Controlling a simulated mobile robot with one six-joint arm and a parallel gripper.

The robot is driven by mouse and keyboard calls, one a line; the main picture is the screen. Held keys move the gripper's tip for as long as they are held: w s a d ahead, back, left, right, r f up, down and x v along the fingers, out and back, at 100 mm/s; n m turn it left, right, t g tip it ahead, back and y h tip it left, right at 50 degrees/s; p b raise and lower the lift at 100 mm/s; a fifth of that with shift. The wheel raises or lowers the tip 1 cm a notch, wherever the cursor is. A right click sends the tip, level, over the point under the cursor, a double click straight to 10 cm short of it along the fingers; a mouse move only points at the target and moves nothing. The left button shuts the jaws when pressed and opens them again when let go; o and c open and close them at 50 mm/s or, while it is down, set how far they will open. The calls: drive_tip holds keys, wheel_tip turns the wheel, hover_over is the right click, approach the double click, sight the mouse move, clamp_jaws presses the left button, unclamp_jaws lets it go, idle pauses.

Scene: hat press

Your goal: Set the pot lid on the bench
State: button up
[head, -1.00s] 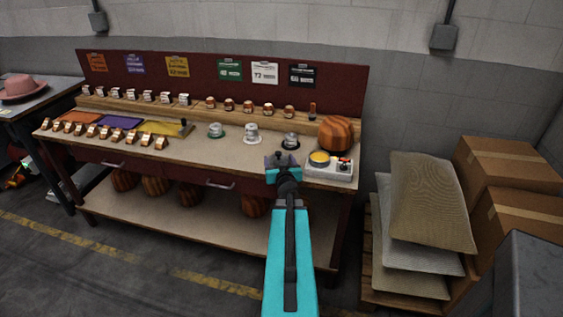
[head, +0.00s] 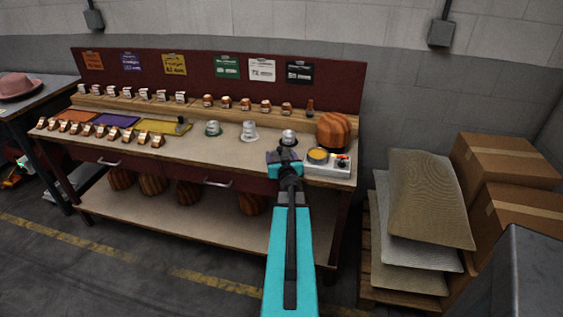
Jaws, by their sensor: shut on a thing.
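My gripper (head: 283,154) is at the bench's front edge in the head view, right of the middle, seen from behind. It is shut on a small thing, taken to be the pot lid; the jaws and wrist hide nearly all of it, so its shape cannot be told. The bench (head: 215,165) has a pale top. Three small silvery pots stand on it: one with a green base (head: 213,129), one with a white base (head: 249,132) and one with a dark base (head: 289,138). The gripper overlaps the lower part of the dark-based pot in the picture; touching cannot be told.
A white box with a yellow disc (head: 318,156) and a striped wooden block (head: 333,131) stand right of the gripper. Coloured pads (head: 118,121) lie at left. Bare top shows between the pads and the pots. Sacks (head: 425,200) are stacked at right.

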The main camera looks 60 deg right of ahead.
wheel_tip(320, 180, down, 2)
drive_tip(key=shift+f+b, duration=0.1)
drive_tip(key=shift+b, duration=0.95)
drive_tip(key=shift+f+b, duration=0.2)
drive_tip(key=shift+b, duration=0.15)
drive_tip(key=shift+a, duration=0.1)
drive_tip(key=shift+w, duration=0.15)
drive_tip(key=shift+f, duration=0.15)
drive_tip(key=o, duration=1.1)
